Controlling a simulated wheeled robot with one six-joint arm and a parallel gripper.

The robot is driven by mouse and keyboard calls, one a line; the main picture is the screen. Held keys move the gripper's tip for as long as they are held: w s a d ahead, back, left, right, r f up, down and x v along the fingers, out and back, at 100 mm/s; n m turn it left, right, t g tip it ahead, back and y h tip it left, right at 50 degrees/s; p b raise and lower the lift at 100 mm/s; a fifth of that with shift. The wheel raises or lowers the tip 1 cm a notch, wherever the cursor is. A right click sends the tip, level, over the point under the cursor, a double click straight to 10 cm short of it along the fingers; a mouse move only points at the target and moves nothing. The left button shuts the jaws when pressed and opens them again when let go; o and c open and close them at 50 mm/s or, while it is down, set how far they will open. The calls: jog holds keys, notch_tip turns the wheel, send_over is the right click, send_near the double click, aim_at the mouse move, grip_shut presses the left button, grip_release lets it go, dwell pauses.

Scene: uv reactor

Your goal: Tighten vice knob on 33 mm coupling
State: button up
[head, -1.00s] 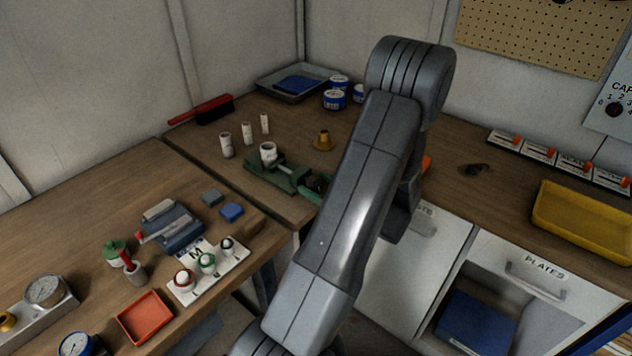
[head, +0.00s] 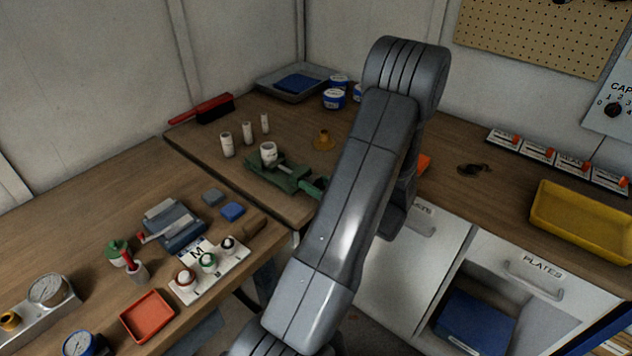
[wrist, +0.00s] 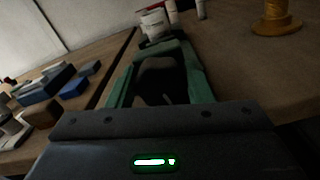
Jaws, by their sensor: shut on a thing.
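The green vice (head: 283,177) lies on the back bench near its front edge; it also shows in the wrist view (wrist: 197,80). A white coupling (head: 268,153) stands upright at its far end, and it shows at the top of the wrist view (wrist: 154,24). My gripper (wrist: 158,112) is at the near end of the vice, its dark body filling the bottom of the wrist view. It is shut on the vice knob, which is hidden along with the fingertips. In the head view my arm covers the gripper.
Blue-labelled tins (head: 334,99) and a grey tray (head: 272,88) are farther back. A yellow tray (head: 585,222) is at right. The left bench holds a red tray (head: 147,316).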

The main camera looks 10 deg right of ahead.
dwell(0.3)
jog(key=o, duration=1)
jog(key=b+v, duration=0.2)
jog(key=v, duration=1.2)
jog(key=shift+w, duration=0.15)
